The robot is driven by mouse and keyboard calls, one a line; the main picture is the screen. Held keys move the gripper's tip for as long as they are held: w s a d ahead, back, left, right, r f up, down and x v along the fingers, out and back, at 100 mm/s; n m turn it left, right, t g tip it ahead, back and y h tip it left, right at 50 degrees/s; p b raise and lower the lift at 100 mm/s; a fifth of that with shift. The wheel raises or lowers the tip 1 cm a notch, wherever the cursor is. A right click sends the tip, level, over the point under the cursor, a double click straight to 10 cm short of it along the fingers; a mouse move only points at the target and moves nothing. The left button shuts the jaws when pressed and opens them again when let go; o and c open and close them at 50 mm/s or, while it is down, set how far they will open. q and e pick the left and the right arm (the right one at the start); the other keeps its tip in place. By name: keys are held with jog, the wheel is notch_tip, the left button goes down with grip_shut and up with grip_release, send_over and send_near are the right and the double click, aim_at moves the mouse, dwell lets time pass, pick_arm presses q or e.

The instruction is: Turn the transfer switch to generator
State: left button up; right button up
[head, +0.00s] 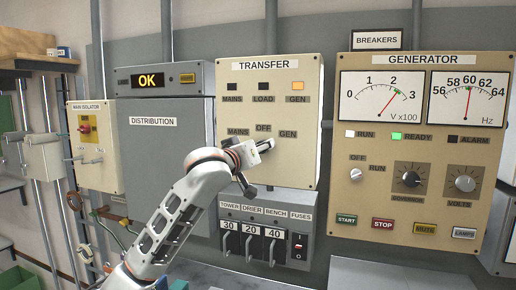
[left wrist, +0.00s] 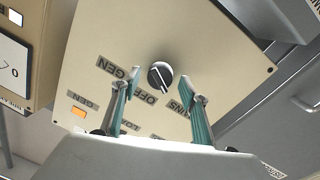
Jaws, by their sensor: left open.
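The cream transfer panel (head: 300,170) has MAINS, OFF and GEN labels around its switch. Its GEN lamp (head: 297,86) glows orange; the MAINS and LOAD lamps are dark. My left gripper (head: 262,150) is in front of the switch and hides the knob in the head view. In the left wrist view the round black transfer switch knob (left wrist: 160,75) lies between the two spread fingers of my left gripper (left wrist: 159,80), with a gap on each side. The knob's white mark appears to point toward MAINS. My right gripper is not in view.
A grey distribution cabinet (head: 165,160) stands left of the panel, and the generator panel (head: 423,190) with dials and knobs is at the right. A breaker box (head: 265,228) with several levers hangs close below my left gripper.

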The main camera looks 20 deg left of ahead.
pick_arm(q)
jog(key=c, duration=1.1)
jog(key=shift+m, duration=0.5)
jog(key=m, duration=0.7)
jog(key=m+y, duration=0.1)
jog(key=m, duration=1.3)
jog(key=shift+d+m+g+y, duration=0.3)
jog(key=shift+m+y, duration=0.1)
